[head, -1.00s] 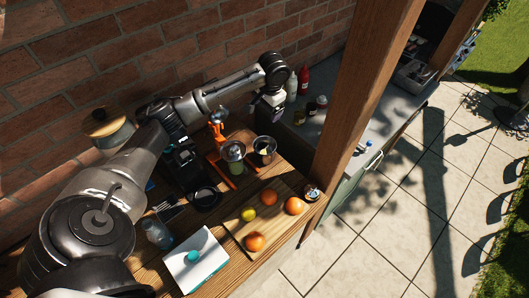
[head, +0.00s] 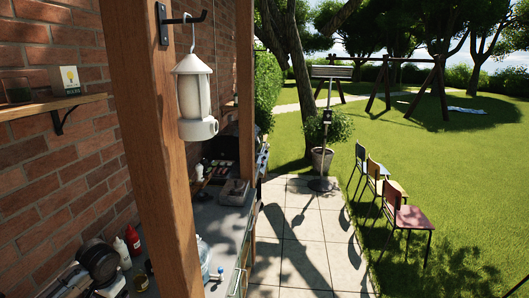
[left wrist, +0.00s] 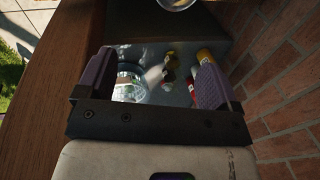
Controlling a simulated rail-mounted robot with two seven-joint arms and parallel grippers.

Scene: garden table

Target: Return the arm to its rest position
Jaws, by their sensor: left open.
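My left gripper (left wrist: 152,82) shows in the left wrist view with its two purple fingers spread apart and nothing between them. Beyond the fingers are a clear round vessel (left wrist: 130,84), small dark jars (left wrist: 169,67) and a red bottle (left wrist: 192,93) on a grey counter. None of these is visibly held. In the head view, only a dark part of my left arm shows in the bottom left corner, near the brick wall. Its fingers cannot be made out there. My right gripper is in neither view.
A wooden post (head: 158,150) with a hanging white lantern (head: 195,98) stands beside the counter (head: 215,225). A red bottle (head: 133,240) and a clear jug (head: 202,250) stand on the counter. A wall shelf (head: 50,108) is at left. Paving and lawn lie right.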

